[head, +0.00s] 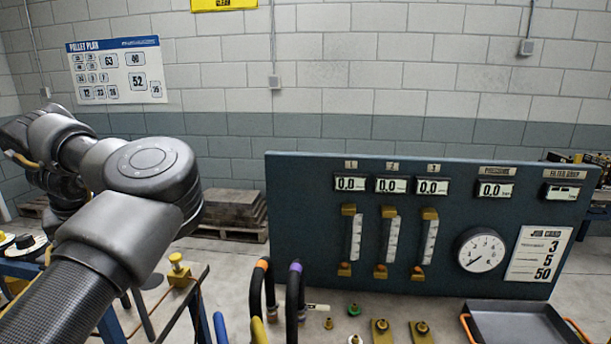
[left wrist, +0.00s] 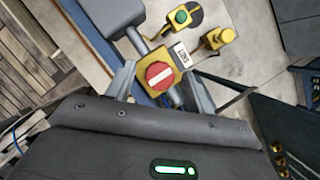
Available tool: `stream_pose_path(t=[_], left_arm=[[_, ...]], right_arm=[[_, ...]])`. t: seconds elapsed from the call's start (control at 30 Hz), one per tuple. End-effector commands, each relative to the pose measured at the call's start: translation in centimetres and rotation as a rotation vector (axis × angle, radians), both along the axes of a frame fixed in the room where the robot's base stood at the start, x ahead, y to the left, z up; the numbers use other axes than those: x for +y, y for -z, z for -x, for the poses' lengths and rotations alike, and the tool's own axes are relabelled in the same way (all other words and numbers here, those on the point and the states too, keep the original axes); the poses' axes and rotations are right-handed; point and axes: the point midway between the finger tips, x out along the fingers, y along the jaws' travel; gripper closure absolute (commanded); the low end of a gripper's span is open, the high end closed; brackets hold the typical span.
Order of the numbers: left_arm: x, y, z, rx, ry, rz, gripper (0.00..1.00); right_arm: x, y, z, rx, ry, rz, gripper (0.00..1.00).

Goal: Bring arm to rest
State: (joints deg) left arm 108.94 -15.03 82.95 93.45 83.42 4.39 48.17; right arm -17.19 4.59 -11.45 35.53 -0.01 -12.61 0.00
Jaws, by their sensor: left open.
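My left arm (head: 150,170) comes in from the lower left of the head view, bends at a large grey joint and runs back to the left. Its gripper cannot be made out there. In the left wrist view my left gripper (left wrist: 159,68) is open, with its two grey fingers spread. A round red control with a white bar (left wrist: 160,75) on a yellow housing shows between the fingers. I cannot tell how far it is from them, but nothing looks gripped. My right gripper is in neither view.
A blue panel (head: 300,215) with displays and a pressure gauge (head: 481,250) stands at right. A dark tray (head: 520,325) and upright hoses (head: 295,300) are in front. A pallet stack (head: 228,212) stands by the wall. A green button (left wrist: 181,16) and yellow knob (left wrist: 222,36) lie beyond the fingers.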

Motion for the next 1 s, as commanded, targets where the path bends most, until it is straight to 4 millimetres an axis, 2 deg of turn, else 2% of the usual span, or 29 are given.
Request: stream_pose_path(t=[0.13, 0.27, 0.8, 0.83, 1.0], left_arm=[[0.0, 0.0, 0.0, -0.001, 0.006, 0.001, 0.47], [-0.3, -1.0, 0.2, -0.005, 0.005, 0.001, 0.47], [-2.6, -10.1, 3.1, -0.005, 0.006, 0.001, 0.47], [-2.7, -10.0, 3.2, 0.0, 0.006, 0.001, 0.47], [-1.8, -6.7, 2.2, 0.005, 0.004, 0.0, 0.47]], right_arm=[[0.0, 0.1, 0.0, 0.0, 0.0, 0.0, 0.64], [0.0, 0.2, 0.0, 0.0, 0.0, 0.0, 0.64], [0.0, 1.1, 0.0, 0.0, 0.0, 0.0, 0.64], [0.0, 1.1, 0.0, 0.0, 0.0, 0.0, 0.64], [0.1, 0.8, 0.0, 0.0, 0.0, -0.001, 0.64]])
